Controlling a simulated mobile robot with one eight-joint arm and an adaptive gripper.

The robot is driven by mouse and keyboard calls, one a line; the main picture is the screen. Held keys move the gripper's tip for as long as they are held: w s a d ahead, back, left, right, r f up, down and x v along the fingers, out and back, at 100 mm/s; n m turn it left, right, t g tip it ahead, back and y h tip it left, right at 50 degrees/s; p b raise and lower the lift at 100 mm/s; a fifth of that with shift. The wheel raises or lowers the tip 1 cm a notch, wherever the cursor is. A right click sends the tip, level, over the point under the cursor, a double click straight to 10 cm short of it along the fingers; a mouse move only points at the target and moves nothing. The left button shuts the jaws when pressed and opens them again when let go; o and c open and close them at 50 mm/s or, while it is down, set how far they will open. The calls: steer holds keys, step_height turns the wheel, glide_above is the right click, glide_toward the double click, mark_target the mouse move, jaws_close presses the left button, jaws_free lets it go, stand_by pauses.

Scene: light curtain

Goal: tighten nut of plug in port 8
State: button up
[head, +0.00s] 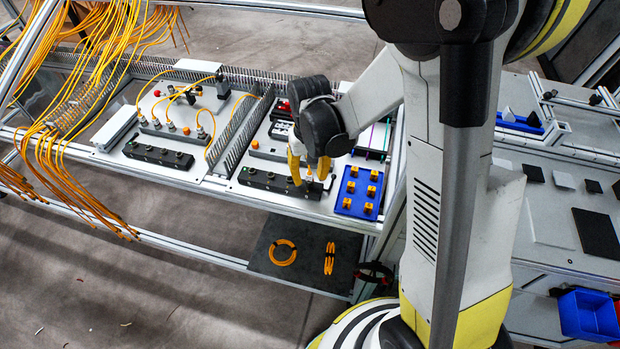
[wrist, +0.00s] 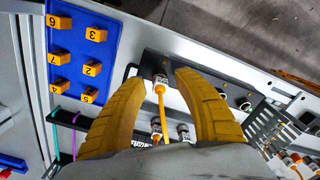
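A plug with a metallic nut (wrist: 160,80) and a yellow cable stands at a black port block (wrist: 150,62) in the wrist view. My gripper (wrist: 161,78) has its two yellow fingers spread on either side of this nut, with a visible gap at each side. In the head view my gripper (head: 309,176) points down over the right end of the black port block (head: 270,181) on the right panel. No port number is readable, and the head view does not show the nut clearly.
A blue tray (head: 361,181) with several numbered orange pieces lies right of the port block. Two more metallic connectors (wrist: 183,131) sit close to my fingers. A left panel (head: 125,150) carries another port block and yellow cables. A grey slotted duct (head: 235,135) separates the panels.

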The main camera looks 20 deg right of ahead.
jaws_close()
stand_by(0.3)
steer(key=m+b, duration=0.1)
steer(key=m, duration=0.5)
steer(key=shift+f+b, duration=0.15)
steer(key=shift+b, duration=0.15)
steer(key=m, duration=0.6)
steer(key=shift+b, duration=0.35)
steer(key=shift+o, duration=0.2)
jaws_free()
